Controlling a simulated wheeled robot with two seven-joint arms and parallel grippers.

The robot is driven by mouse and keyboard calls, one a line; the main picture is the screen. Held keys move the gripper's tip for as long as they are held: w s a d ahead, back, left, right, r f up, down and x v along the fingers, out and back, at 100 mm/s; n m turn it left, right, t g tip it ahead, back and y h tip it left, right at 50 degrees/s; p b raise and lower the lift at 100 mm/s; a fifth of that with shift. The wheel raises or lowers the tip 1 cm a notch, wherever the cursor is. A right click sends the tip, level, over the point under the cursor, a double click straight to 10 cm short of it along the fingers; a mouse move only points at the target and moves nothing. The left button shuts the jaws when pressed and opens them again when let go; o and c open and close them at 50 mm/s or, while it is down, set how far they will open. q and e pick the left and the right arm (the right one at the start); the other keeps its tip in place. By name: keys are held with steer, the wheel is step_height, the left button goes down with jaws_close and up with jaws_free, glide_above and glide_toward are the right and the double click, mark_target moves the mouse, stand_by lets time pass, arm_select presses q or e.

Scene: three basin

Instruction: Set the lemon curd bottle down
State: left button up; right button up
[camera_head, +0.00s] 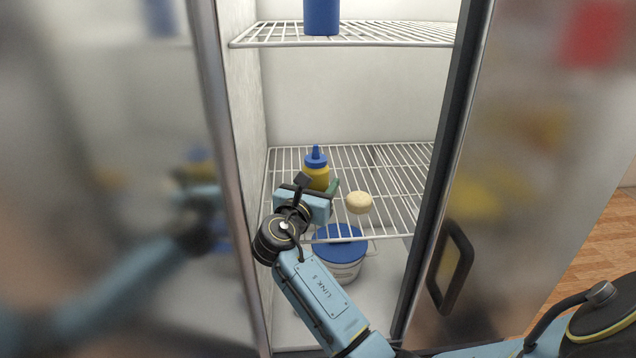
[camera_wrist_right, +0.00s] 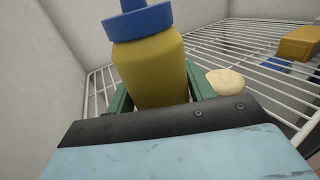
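The lemon curd bottle (camera_head: 317,172) is yellow with a blue cap and nozzle. It is upright inside the fridge, at the left side of the lower wire shelf (camera_head: 395,180). In the right wrist view the bottle (camera_wrist_right: 152,70) stands between the green fingers of my right gripper (camera_wrist_right: 160,95), which appear to touch it on both sides. In the head view my right gripper (camera_head: 324,190) is partly hidden by its own wrist. The bottle's base is hidden, so I cannot tell whether it touches the shelf. My left gripper is out of view.
A pale round item (camera_head: 359,203) lies on the shelf just right of the bottle. A blue-lidded tub (camera_head: 340,258) stands below. A blue object (camera_head: 321,17) is on the upper shelf (camera_head: 350,34).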

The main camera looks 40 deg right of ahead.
steer(key=o, duration=0.3)
steer(key=shift+r, duration=0.1)
steer(key=shift+s+a+r, duration=0.1)
steer(key=shift+r, duration=0.05)
steer(key=b+v, duration=0.1)
steer(key=v, duration=1)
steer(key=shift+s+a+b, duration=0.15)
steer(key=shift+a+b, duration=0.2)
